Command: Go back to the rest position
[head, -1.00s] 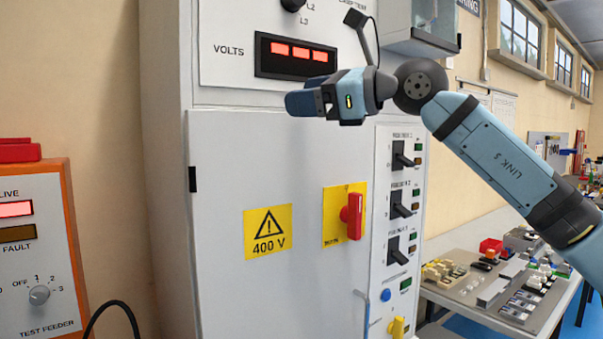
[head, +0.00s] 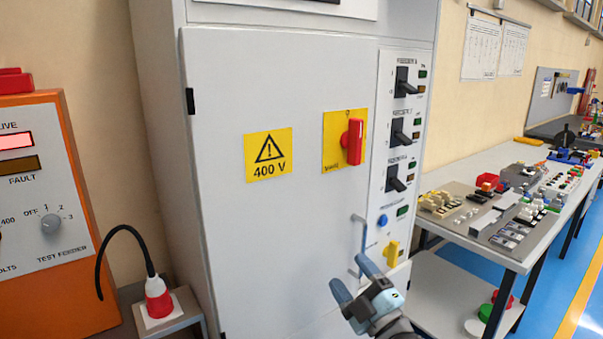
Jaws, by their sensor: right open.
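My right gripper (head: 352,282) is low in the head view, in front of the lower right part of the grey cabinet (head: 230,225). Its two blue fingers are apart, and I see nothing between them. It is near the cabinet's door handle (head: 361,240); I cannot tell how far in front of it. Most of my right arm is out of the picture below. My left gripper is not in view.
The cabinet door carries a red rotary switch (head: 352,141) and a 400 V sign (head: 268,155). An orange test feeder (head: 85,295) stands at left, with a red plug (head: 157,296) beside it. A workbench (head: 510,262) with parts is at right, with blue floor beyond.

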